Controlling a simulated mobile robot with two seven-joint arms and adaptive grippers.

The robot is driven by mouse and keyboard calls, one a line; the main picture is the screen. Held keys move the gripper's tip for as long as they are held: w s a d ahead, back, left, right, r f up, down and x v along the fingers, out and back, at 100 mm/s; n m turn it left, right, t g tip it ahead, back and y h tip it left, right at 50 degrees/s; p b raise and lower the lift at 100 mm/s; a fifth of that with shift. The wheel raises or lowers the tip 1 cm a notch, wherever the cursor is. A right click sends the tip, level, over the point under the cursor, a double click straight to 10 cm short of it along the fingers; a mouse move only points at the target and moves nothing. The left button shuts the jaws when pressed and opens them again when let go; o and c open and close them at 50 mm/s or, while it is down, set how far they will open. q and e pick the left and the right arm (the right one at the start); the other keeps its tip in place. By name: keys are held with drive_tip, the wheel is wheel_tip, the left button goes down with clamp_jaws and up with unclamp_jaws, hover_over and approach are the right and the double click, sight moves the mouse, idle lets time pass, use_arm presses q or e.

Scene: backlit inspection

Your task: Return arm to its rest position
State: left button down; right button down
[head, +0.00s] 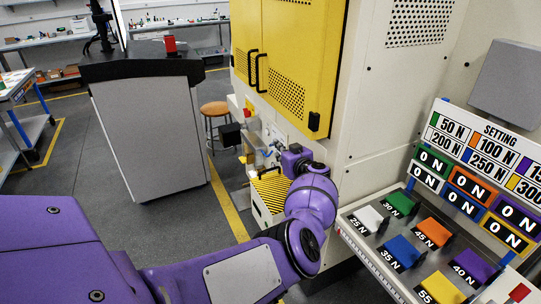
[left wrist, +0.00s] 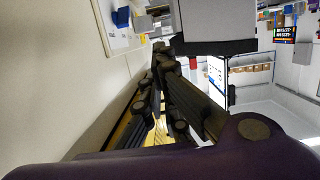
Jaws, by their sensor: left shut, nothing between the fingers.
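My left arm (head: 312,200) comes in from the lower left in the head view, purple, bent at a rounded joint beside the sloping panel. Its wrist (head: 296,158) is in front of the lower part of the yellow and cream machine. The gripper's fingers are hard to make out there. In the left wrist view my left gripper (left wrist: 161,50) shows dark, jointed fingers whose tips meet. It is shut and holds nothing. My right gripper is in neither view.
The yellow machine door (head: 290,55) stands behind my wrist. The sloping panel with coloured blocks (head: 436,232) and setting sign (head: 490,140) is close on the right. A grey cabinet (head: 150,130) and a stool (head: 214,108) stand further back. Grey floor (head: 70,165) is clear at left.

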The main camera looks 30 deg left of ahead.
use_arm(q)
drive_tip(key=s+a+f+m+t+h, duration=0.1)
drive_tip(key=s+a+f+m+t, duration=0.2)
drive_tip(key=s, duration=0.4)
drive_tip(key=s+a+f+m+t+h, duration=0.1)
drive_tip(key=s+a+f+m+t, duration=0.2)
drive_tip(key=s, duration=0.4)
drive_tip(key=s+d+f+m+g+h, duration=0.1)
drive_tip(key=s+d+f, duration=0.5)
drive_tip(key=s, duration=0.7)
drive_tip(key=s+d+f+m+g+h, duration=0.2)
drive_tip(key=s+d+f+h, duration=0.4)
drive_tip(key=s, duration=0.7)
drive_tip(key=s+d+f+m+g+h, duration=0.2)
drive_tip(key=s+d+f, duration=0.5)
drive_tip(key=s, duration=0.6)
drive_tip(key=shift+s+d+f+g+h, duration=0.25)
drive_tip(key=shift+d+g+h, duration=0.55)
drive_tip(key=shift+d+g, duration=0.15)
